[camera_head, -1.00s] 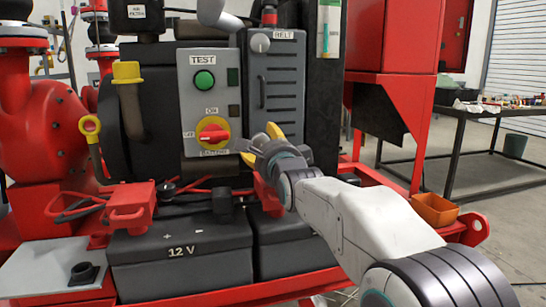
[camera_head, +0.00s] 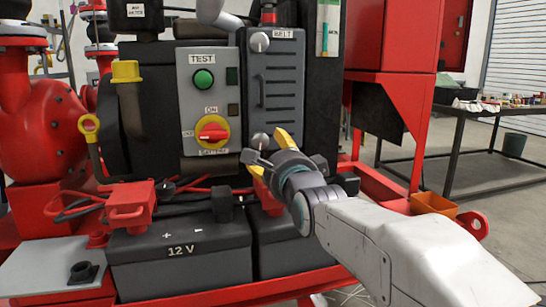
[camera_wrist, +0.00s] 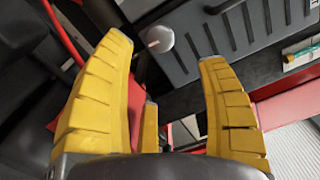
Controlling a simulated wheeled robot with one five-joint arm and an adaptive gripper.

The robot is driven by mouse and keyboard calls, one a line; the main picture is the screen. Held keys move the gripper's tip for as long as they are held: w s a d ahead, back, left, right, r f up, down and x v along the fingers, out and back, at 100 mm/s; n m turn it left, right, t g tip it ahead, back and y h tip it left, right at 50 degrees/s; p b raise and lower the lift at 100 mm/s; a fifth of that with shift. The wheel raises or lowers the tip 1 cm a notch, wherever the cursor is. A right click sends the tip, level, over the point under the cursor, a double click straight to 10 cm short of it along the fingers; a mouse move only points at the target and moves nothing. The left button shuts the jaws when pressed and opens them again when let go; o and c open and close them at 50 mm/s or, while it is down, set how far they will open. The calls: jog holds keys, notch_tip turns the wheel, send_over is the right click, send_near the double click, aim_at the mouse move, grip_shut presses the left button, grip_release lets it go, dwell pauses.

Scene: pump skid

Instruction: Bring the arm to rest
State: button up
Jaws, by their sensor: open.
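My gripper (camera_head: 268,152) has yellow fingers and reaches in from the lower right in the head view, in front of the machine's lower middle. A small round knob (camera_wrist: 160,39) on a dark panel shows beyond the fingertips in the wrist view.
A grey control box (camera_head: 209,100) with a green button and red switch stands left of my gripper. Black 12 V batteries (camera_head: 180,263) lie below, with a red clamp (camera_head: 130,205) on top. An orange bin (camera_head: 434,206) and a table (camera_head: 470,113) are at right.

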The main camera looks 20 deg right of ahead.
jog(key=shift+s+r+n+p, duration=0.3)
jog(key=shift+r+p, duration=0.2)
jog(key=shift+p, duration=0.45)
jog(key=s+r+n+g+p, duration=0.4)
jog(key=s+n+p, duration=0.3)
jog(key=s+p, duration=0.3)
jog(key=s+r+n+g+p, duration=0.4)
jog(key=s+p, duration=0.7)
jog(key=p, duration=0.6)
jog(key=s+r+n+g+p, duration=0.4)
jog(key=s+n+g+p, duration=0.2)
jog(key=s+n+p, duration=0.3)
jog(key=s+p, duration=0.2)
jog(key=p, duration=0.2)
jog(key=shift+n+g, duration=0.3)
jog(key=shift+c, duration=0.2)
